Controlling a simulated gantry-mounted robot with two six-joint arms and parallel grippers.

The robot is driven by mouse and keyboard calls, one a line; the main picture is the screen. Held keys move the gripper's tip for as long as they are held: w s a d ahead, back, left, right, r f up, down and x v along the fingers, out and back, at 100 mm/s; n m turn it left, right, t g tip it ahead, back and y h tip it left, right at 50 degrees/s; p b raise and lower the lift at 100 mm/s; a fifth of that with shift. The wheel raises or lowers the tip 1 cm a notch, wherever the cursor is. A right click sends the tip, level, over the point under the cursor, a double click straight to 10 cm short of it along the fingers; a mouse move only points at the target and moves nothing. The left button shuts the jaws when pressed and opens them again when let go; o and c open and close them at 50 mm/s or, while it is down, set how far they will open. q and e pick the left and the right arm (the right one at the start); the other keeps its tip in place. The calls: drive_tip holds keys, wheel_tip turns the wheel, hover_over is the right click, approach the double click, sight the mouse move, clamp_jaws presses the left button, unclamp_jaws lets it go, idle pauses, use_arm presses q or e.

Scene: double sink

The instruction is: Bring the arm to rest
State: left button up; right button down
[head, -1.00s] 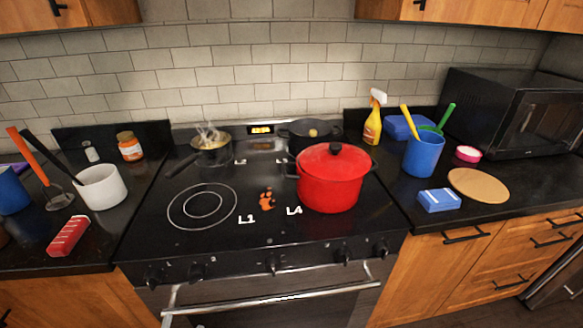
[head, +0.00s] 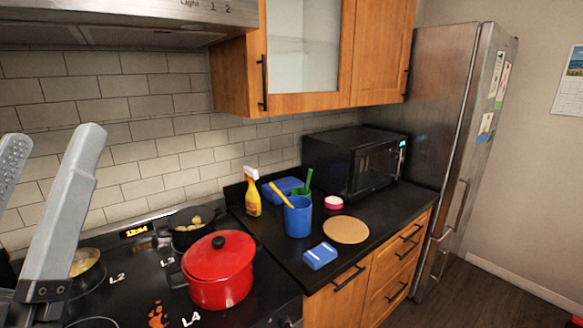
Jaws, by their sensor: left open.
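My left gripper (head: 48,165) is in the head view at the left edge, raised in front of the tiled wall and the stove's left side. Its two grey fingers point up and stand apart, with nothing between them. Part of the left finger is cut off by the picture edge. The gripper hides part of the stove and a pan (head: 85,268) behind it. My right gripper is not in view.
A lidded red pot (head: 218,275) and a dark pot (head: 190,235) stand on the stove. On the right counter are a spray bottle (head: 252,195), a blue utensil cup (head: 298,218), a blue box (head: 320,256), a round board (head: 346,230) and a microwave (head: 352,165). A fridge (head: 455,130) stands beyond.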

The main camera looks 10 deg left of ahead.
use_arm(q)
drive_tip(key=d+r+m+h+p, duration=0.3)
drive_tip(key=r+h+p, duration=0.2)
drive_tip(key=r+p, duration=3.3)
drive_tip(key=shift+m, duration=0.4)
drive_tip(key=shift+s+f, duration=0.1)
drive_tip(key=shift+f, duration=0.05)
